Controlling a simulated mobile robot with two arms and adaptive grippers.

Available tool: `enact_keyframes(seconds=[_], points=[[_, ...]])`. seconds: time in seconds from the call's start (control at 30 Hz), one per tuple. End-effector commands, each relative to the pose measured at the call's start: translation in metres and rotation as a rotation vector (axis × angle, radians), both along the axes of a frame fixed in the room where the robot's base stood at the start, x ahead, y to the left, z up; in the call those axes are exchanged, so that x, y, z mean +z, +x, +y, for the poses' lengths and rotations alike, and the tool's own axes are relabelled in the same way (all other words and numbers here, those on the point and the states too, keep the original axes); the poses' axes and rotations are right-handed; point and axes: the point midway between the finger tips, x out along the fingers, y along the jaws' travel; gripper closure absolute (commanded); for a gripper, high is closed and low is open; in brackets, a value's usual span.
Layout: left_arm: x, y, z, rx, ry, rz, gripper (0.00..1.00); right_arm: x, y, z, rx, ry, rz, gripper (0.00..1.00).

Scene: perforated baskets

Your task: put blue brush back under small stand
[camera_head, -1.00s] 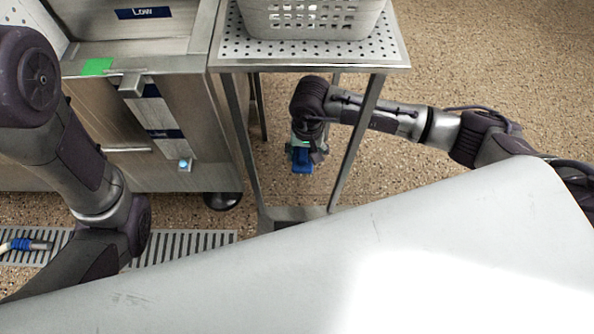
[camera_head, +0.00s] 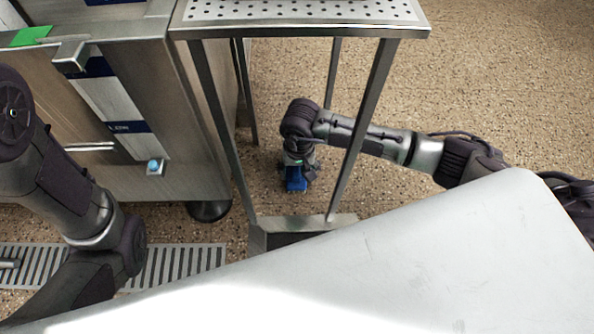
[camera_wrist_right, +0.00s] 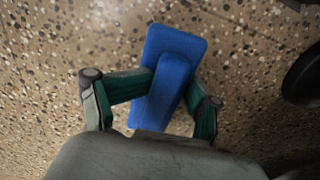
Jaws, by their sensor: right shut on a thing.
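The blue brush (camera_head: 296,185) is in my right gripper (camera_head: 299,171), low between the legs of the small metal stand (camera_head: 300,31). The right wrist view shows the blue brush (camera_wrist_right: 171,66) with the two green-sided fingers of my right gripper (camera_wrist_right: 160,88) shut on it from both sides, speckled floor beyond. I cannot tell whether the brush touches the floor. The stand has a perforated top and thin legs, and my right arm reaches in from its right side. Of my left arm, only links show at the left; its gripper is not visible.
A steel cabinet (camera_head: 185,150) with a black caster (camera_head: 210,210) stands just left of the stand. A floor drain grate (camera_head: 190,262) lies in front of it. Open floor lies to the right.

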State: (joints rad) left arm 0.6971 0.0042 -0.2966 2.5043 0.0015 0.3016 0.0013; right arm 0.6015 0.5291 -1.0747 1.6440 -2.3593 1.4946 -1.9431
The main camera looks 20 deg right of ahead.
Motion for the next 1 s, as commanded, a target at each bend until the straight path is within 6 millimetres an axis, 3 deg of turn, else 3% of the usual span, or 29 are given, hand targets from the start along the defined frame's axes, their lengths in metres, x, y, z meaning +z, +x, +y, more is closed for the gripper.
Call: enact_keyframes(seconds=[0.2, 0.23, 0.4, 0.77, 1.0], points=[[-0.001, 0.0, -0.001, -0.001, 0.002, -0.002, 1.0, -0.004, 0.0, 0.0, 0.0, -0.001, 0.001, 0.84], [0.0, 0.0, -0.001, 0.0, 0.002, -0.001, 1.0, -0.004, 0.0, 0.0, 0.0, -0.001, 0.001, 0.35], [0.0, 0.001, -0.002, -0.001, 0.003, 0.002, 1.0, -0.004, -0.001, 0.0, 0.0, 0.001, 0.002, 0.07], [0.002, 0.002, -0.002, -0.003, 0.0, 0.004, 1.0, -0.002, -0.001, 0.0, 0.0, 0.001, 0.001, 0.06], [0.029, 0.002, -0.001, -0.003, -0.001, 0.005, 1.0, 0.038, 0.0, 0.0, 0.002, 0.001, -0.001, 0.06]])
